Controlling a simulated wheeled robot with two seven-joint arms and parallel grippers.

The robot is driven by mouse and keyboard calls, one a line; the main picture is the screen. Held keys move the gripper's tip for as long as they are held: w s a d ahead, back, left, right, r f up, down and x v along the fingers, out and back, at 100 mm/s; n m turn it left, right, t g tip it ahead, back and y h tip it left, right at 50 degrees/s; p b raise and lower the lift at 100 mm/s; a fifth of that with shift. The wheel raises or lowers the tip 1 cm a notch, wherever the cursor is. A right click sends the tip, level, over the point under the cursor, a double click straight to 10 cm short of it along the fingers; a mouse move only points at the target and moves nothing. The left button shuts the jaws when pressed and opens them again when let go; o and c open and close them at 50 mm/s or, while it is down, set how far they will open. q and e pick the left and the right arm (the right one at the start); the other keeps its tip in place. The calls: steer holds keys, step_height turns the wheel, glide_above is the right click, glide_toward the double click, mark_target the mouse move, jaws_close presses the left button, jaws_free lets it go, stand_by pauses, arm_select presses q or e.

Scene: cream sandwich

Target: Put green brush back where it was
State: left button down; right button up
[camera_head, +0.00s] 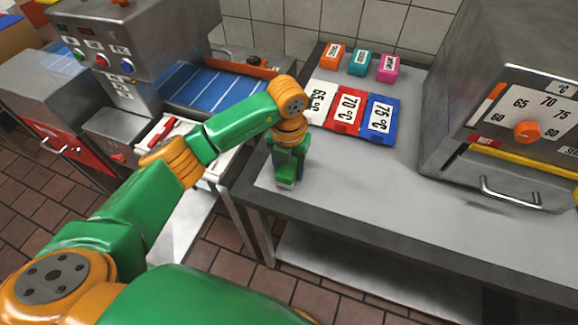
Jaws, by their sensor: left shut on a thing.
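My left arm reaches in from the left, and my left gripper (287,180) points down at the left front part of the grey steel table (370,205). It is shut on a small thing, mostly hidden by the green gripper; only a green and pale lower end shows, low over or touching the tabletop. This looks like the green brush, but its shape is not clear. No other green brush shows. My right gripper is not in view.
White, red (347,108) and blue (380,118) temperature cards lie behind the gripper, with orange, teal and pink blocks (388,67) farther back. A steel oven (500,125) stands right. Left are a button machine (130,50) and blue-striped surface (210,92). The table's front middle is clear.

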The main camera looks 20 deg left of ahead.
arm_select(q)
steer(key=shift+f, duration=0.8)
steer(key=shift+c, duration=1.3)
jaws_free()
steer(key=shift+r, duration=0.1)
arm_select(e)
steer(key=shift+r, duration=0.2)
